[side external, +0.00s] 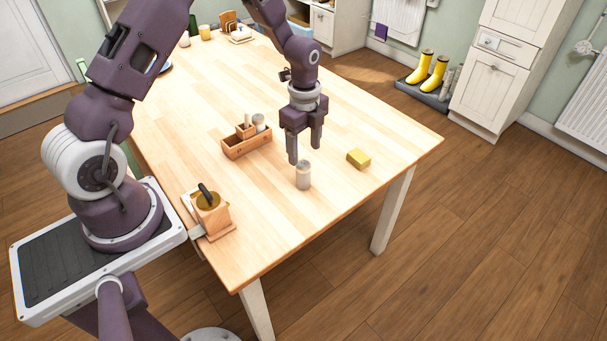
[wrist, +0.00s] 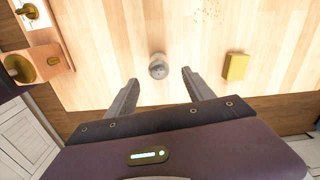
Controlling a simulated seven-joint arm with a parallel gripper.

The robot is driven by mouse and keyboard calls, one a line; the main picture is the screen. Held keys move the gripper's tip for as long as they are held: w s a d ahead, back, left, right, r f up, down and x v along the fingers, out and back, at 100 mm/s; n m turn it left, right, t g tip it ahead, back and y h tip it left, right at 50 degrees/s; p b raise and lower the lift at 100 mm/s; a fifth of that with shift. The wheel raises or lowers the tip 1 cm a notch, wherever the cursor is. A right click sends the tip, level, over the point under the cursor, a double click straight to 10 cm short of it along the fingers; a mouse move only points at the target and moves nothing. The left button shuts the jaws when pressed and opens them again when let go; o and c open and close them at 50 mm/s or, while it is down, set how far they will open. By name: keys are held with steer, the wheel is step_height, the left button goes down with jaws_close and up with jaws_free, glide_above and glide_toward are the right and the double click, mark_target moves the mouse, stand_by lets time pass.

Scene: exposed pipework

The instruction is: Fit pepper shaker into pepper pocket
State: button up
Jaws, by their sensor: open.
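A small cylindrical shaker (side external: 303,175), pale with a greyish body, stands upright on the wooden table (side external: 330,105). It also shows from above in the wrist view (wrist: 158,68). I cannot read whether it is marked pepper. My gripper (side external: 305,155) is open and empty above the table, close to the shaker. In the wrist view the shaker lies between and just beyond the two fingertips (wrist: 158,76). A wooden caddy (side external: 247,148) with pockets stands to the left in the side view. It holds a wooden piece and another grey-topped shaker (side external: 258,122). Its pocket interiors are mostly hidden.
A yellow block (side external: 358,158) lies right of the shaker. A wooden box with a round brass-coloured top and dark handle (side external: 209,205) stands at the table's near left edge. Jars and boards (side external: 228,25) stand at the far end.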

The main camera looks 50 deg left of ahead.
mark_target(303, 163)
step_height(303, 163, down, 7)
steer(key=shift+a+r, duration=0.1)
steer(key=shift+r, duration=0.05)
jaws_close()
steer(key=shift+r, duration=0.1)
